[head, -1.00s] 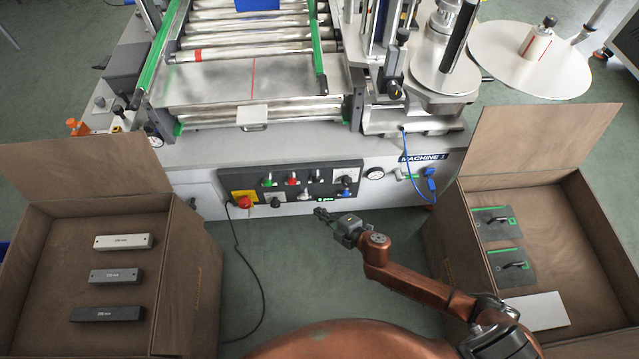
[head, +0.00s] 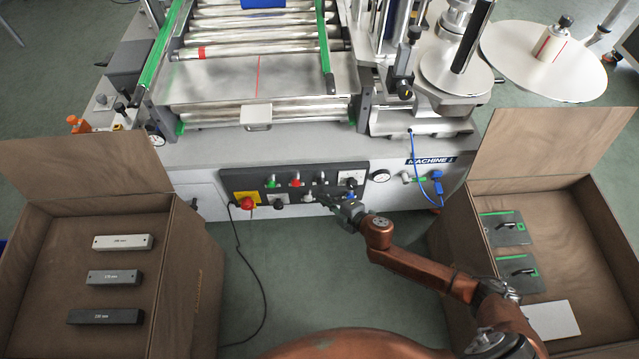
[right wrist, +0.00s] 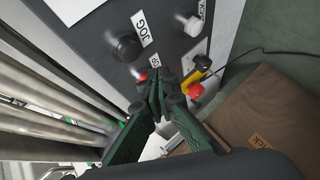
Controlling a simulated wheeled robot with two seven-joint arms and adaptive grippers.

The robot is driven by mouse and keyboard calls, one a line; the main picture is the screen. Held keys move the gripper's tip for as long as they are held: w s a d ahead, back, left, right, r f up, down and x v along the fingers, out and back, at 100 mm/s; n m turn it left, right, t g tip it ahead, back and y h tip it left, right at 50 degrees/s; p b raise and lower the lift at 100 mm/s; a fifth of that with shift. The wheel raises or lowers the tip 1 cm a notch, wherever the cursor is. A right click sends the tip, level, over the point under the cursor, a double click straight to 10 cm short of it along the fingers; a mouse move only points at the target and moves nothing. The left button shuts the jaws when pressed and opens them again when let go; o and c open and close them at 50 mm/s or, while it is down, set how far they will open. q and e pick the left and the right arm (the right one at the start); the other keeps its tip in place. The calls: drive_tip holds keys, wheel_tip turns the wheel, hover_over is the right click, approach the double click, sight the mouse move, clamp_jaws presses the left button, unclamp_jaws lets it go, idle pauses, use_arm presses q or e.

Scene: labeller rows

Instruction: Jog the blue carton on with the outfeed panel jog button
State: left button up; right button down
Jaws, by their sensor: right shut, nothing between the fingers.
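The blue carton (head: 262,3) lies on the conveyor rollers at the top edge of the head view, partly cut off. The outfeed panel (head: 258,184) is a dark control panel on the machine front. In the right wrist view a black button (right wrist: 127,48) sits beside a label reading JOG (right wrist: 143,28). My right gripper (head: 322,198) is shut and empty, in front of the panel's lower right part. In the right wrist view its fingertips (right wrist: 157,82) lie over the panel near a red button (right wrist: 142,77); I cannot tell whether they touch. My left gripper is out of view.
A red emergency stop (head: 247,203) on a yellow plate is at the panel's left end. An open brown box (head: 190,265) with labelled bars stands left, another (head: 455,235) with plates right. A blue cable (head: 438,188) hangs right of the panel.

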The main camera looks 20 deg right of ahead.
sight(321, 182)
drive_tip(key=shift+w+d, duration=0.2)
drive_tip(key=shift+w, duration=0.4)
drive_tip(key=shift+w+d, duration=0.15)
drive_tip(key=shift+w, duration=0.45)
drive_tip(key=shift+w+r, duration=0.1)
drive_tip(key=shift+w, duration=0.05)
idle(0.5)
drive_tip(key=shift+w+d, duration=0.1)
drive_tip(key=shift+w, duration=0.15)
